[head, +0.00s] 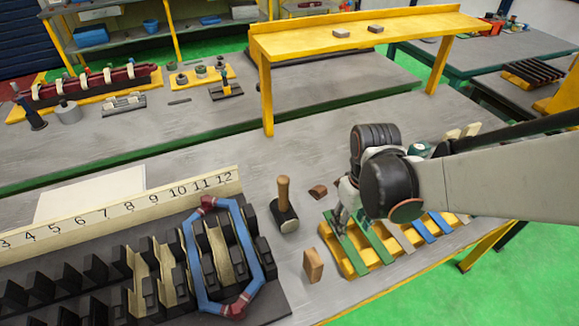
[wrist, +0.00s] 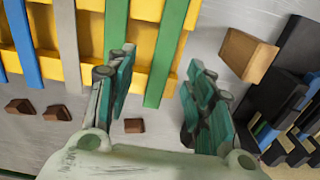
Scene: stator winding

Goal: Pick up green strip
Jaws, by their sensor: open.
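Two green strips lie on a yellow slatted rack (head: 353,266) in the head view. The outer green strip (head: 346,249) is at the rack's left end, and the inner green strip (head: 376,243) lies beside it. My gripper (head: 350,205) is over the far part of these strips, partly hidden by my wrist. In the wrist view, my open gripper (wrist: 160,68) has its two teal fingers apart. The outer green strip (wrist: 168,48) runs between the fingertips, with a gap on both sides.
Grey and blue strips (head: 421,229) share the rack. A wooden block (head: 313,265) and a mallet (head: 284,206) stand left of it. Small brown pieces (head: 318,191) lie behind. The black slotted stator (head: 90,268) with a blue-red coil (head: 190,262) fills the left.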

